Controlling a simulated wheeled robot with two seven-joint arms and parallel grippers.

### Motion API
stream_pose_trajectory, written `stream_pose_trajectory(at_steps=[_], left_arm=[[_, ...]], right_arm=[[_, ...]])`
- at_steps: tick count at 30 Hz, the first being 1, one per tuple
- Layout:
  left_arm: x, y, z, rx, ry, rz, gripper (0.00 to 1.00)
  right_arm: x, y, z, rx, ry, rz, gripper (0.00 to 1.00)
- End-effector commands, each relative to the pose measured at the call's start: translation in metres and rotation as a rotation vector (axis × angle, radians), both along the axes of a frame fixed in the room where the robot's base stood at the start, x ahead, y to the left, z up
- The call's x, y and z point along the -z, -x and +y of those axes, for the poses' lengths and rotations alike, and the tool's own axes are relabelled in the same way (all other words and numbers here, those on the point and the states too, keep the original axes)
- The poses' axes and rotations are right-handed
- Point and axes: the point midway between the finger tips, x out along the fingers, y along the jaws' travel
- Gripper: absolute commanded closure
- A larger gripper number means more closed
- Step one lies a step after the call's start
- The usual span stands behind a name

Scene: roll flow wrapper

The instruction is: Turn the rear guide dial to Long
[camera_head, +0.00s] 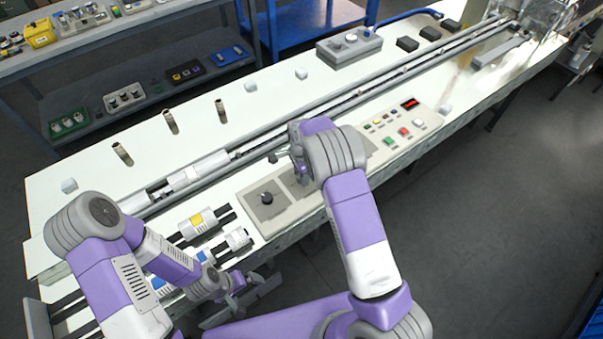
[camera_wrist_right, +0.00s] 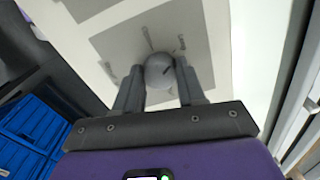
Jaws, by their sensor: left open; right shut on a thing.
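A round grey dial (camera_wrist_right: 158,72) sits on a darker grey plate (camera_wrist_right: 120,45) in the right wrist view. My right gripper (camera_wrist_right: 160,84) is shut on this dial, with one finger on each side. In the head view my right gripper is over the panel, and my arm hides most of it and the dial. My left gripper (camera_head: 243,290) is open and empty by the table's front edge.
Another black dial (camera_head: 267,198) is on a panel just left of my right gripper. A button panel (camera_head: 405,127) with a red display is to the right. A long conveyor rail (camera_head: 380,78) runs behind. Several small cylinders stand at the back left.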

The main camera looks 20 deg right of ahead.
Motion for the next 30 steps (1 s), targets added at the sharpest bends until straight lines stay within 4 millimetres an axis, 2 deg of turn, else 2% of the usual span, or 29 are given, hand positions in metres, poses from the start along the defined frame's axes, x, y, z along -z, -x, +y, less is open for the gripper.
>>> stream_pose_trajectory(at_steps=[9, 21, 22, 27, 30], left_arm=[[-0.0017, 0.0000, 0.0000, 0.000, 0.000, 0.000, 0.02], [-0.0016, 0.0000, 0.0000, 0.000, 0.000, 0.000, 0.02], [-0.0016, 0.0000, 0.0000, 0.000, 0.000, 0.000, 0.02], [-0.0016, 0.0000, 0.0000, 0.000, 0.000, 0.000, 0.02], [-0.0016, 0.0000, 0.0000, 0.000, 0.000, 0.000, 0.02]], right_arm=[[-0.0005, -0.0006, 0.0002, 0.074, 0.000, -0.002, 0.91], [-0.0005, -0.0006, 0.0002, 0.079, 0.000, -0.002, 0.91], [-0.0004, -0.0007, 0.0002, 0.079, 0.000, -0.002, 0.59], [-0.0004, -0.0005, 0.0002, 0.078, 0.000, -0.002, 0.35], [-0.0002, -0.0004, 0.0001, 0.078, 0.000, -0.001, 0.35]])
